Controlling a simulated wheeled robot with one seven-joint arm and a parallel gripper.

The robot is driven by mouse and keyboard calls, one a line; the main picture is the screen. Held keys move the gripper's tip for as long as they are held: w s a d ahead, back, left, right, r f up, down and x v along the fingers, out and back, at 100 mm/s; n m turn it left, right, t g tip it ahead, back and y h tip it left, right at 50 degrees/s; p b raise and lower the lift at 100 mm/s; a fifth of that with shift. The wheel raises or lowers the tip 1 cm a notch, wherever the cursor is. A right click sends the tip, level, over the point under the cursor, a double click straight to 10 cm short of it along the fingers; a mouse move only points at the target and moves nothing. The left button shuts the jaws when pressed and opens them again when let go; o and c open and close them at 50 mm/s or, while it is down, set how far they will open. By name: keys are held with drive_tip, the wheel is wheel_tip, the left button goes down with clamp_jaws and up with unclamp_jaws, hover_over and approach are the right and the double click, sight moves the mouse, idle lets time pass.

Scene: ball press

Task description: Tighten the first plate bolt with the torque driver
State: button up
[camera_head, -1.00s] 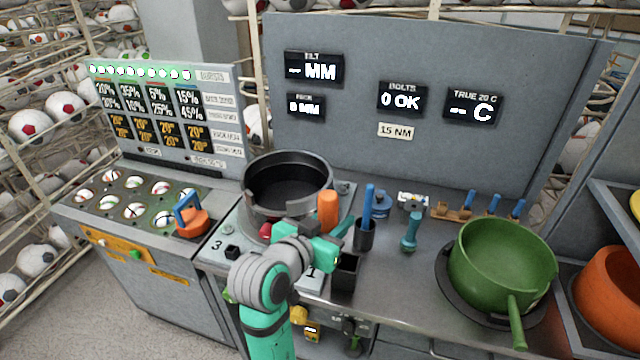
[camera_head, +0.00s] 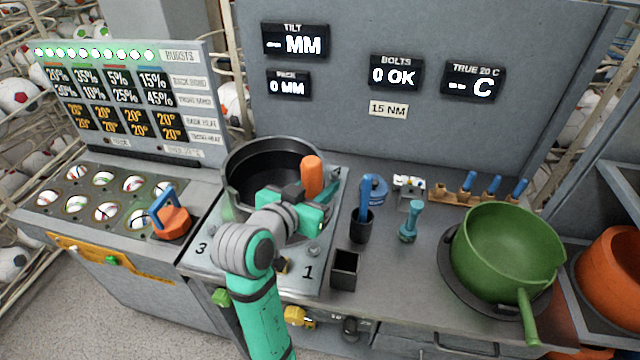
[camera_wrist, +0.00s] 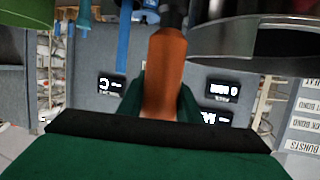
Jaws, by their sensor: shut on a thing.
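My gripper (camera_head: 312,212) is shut on the torque driver (camera_head: 313,172), whose orange handle stands up above the jaws. In the wrist view the orange handle (camera_wrist: 165,75) sits between the green fingers, with a dark shaft end at the top of the picture. The gripper is over the base plate (camera_head: 208,268), on the right side of the black ring (camera_head: 238,196). A bolt head (camera_head: 314,250) shows near the number 1 on the plate. The driver's tip is hidden behind my gripper in the head view, so I cannot tell if it touches a bolt.
A dark cup with a blue-handled tool (camera_head: 362,222), an empty black square holder (camera_head: 344,268) and a teal tool (camera_head: 410,222) stand right of the plate. A green pot (camera_head: 505,250) is farther right. The panel reads 0 OK on the bolts display (camera_head: 396,75).

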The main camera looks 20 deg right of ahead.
drive_tip(key=shift+s+a, duration=0.1)
drive_tip(key=shift+f, duration=2.7)
